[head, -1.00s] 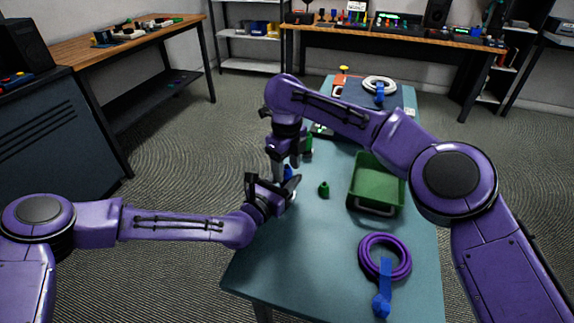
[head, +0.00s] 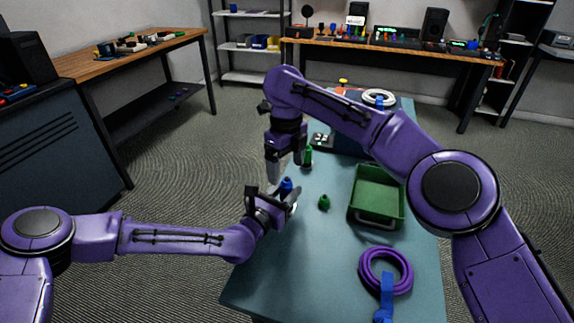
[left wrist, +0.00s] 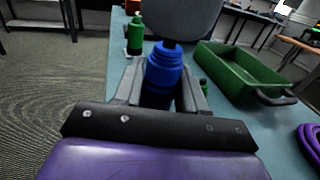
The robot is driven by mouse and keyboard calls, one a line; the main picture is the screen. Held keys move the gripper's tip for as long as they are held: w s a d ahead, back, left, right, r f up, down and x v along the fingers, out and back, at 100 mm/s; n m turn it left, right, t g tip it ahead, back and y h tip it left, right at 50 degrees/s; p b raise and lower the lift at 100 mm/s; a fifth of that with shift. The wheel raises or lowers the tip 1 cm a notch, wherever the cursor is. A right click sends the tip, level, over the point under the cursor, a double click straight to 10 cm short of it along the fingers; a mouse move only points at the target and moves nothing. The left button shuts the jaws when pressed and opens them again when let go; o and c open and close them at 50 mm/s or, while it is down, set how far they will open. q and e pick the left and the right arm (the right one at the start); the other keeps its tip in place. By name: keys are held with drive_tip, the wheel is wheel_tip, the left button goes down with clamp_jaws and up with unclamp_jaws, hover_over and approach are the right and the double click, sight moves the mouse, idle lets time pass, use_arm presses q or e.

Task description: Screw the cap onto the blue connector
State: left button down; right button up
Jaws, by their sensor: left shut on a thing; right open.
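The blue connector (head: 286,186) is upright in my left gripper (head: 272,200), over the left edge of the table. In the left wrist view the connector (left wrist: 164,70) sits between the two fingers, with a ringed, stepped upper part. I cannot make out a seam that separates a cap from the body. My right gripper (head: 278,170) is open just above and slightly left of the connector, pointing down, apart from it. In the left wrist view a dark grey rounded part hides what is directly above the connector.
A green connector (head: 307,156) stands farther back, and a smaller green piece (head: 324,202) is on the teal table (head: 310,255). A green tray (head: 352,215) is to the right. A purple cable coil (head: 366,280) lies at the front right, a white coil (head: 380,97) at the back.

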wheel_tip(320, 180, up, 8)
drive_tip(key=shift+f, duration=0.25)
idle(0.4)
use_arm(q)
drive_tip(key=c, duration=0.6)
unclamp_jaws()
drive_tip(key=shift+o, duration=0.2)
drive_tip(key=b+v, duration=0.1)
drive_tip(key=v, duration=0.9)
drive_tip(key=shift+s+a, duration=0.2)
drive_tip(key=shift+s, duration=0.05)
use_arm(e)
drive_tip(key=shift+f, duration=0.6)
